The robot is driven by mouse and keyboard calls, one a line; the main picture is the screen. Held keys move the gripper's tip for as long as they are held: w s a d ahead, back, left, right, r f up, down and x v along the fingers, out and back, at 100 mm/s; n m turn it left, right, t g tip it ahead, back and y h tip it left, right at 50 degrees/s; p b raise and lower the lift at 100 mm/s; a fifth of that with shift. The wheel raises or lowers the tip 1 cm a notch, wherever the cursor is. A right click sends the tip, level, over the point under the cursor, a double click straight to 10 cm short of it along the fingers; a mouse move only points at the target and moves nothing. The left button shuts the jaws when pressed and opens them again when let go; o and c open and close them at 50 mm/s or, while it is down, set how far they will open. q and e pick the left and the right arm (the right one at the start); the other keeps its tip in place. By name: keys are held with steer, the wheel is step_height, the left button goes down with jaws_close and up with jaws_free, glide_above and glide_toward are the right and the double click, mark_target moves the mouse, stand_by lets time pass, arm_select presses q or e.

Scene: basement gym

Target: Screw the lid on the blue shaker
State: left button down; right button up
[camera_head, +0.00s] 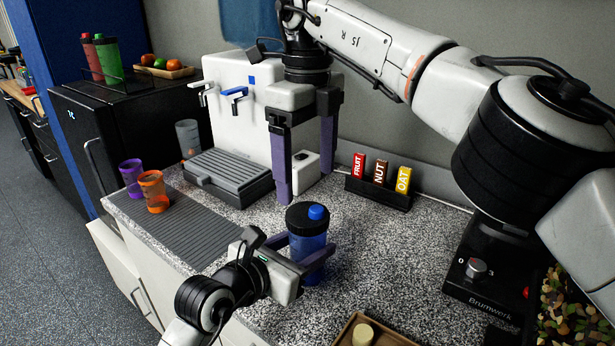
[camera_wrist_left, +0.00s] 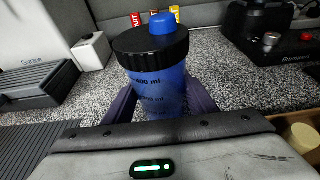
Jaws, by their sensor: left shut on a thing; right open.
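The blue shaker (camera_head: 308,247) stands upright on the speckled counter in the head view. A black lid (camera_head: 304,222) with a blue cap (camera_head: 317,212) sits on its top; how tightly it is seated cannot be told. My left gripper (camera_head: 304,262) is shut around the shaker's body from the near left side. In the left wrist view the shaker (camera_wrist_left: 158,88) stands between the fingers, with the black lid (camera_wrist_left: 150,50) on top. My right gripper (camera_head: 306,170) is open and empty, pointing down above and behind the lid, with its fingers apart.
A black rack of bars (camera_head: 378,194) stands behind on the right. A drip tray (camera_head: 228,180) and a white dispenser (camera_head: 238,90) are at back left. Orange (camera_head: 154,190) and purple (camera_head: 131,175) cups stand left. A scale-like appliance (camera_head: 480,295) and a wooden tray (camera_head: 345,335) are at right and front.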

arm_select(q)
steer(key=c, duration=0.7)
jaws_free()
arm_select(e)
steer(key=shift+f+b, duration=0.3)
steer(key=shift+f, duration=0.05)
arm_select(q)
steer(key=v, duration=1)
steer(key=shift+s+a, duration=0.1)
steer(key=shift+s, duration=0.1)
